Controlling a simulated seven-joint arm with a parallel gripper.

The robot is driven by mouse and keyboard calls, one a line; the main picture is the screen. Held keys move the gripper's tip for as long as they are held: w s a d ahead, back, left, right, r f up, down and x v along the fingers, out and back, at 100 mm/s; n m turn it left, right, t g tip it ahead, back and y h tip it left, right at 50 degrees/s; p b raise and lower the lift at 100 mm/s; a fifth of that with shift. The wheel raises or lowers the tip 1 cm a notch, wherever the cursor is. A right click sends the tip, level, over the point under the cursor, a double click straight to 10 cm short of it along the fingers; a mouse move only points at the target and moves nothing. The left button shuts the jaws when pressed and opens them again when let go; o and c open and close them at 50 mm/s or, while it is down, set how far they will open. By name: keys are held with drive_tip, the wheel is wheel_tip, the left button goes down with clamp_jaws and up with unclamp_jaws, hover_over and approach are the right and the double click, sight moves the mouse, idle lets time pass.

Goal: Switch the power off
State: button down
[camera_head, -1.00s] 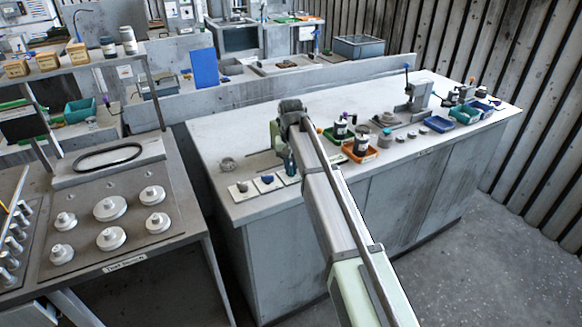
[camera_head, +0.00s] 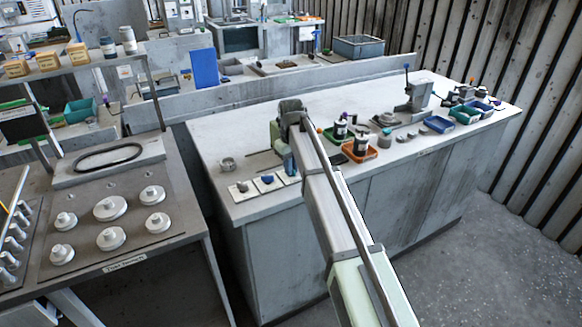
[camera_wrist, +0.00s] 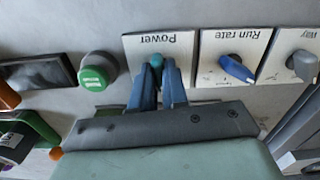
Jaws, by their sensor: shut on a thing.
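The Power plate (camera_wrist: 185,45) is a white label plate, its word upside down in the wrist view. A teal knob (camera_wrist: 157,61) stands on it. My gripper (camera_wrist: 159,78) has its two blue fingers on either side of this knob and is shut on it. The fingers hide part of the knob, and I cannot read its setting. In the head view my gripper (camera_head: 289,165) is at the right-hand plate of a row of three, near the bench's front left corner.
The Run rate plate (camera_wrist: 250,45) with a blue pointer knob (camera_wrist: 236,68) and the Way plate (camera_wrist: 285,65) with a grey knob (camera_wrist: 303,65) are to the right. A green button (camera_wrist: 97,70) and a dark panel (camera_wrist: 38,74) are to the left. An orange tray (camera_head: 371,154) stands nearby.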

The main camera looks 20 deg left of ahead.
drive_tip(key=shift+n, duration=0.6)
drive_tip(key=n, duration=0.4)
drive_tip(key=c, duration=1.2)
unclamp_jaws()
drive_tip(key=shift+c, duration=0.2)
drive_tip(key=shift+r, duration=0.15)
drive_tip(key=shift+r, duration=2.85)
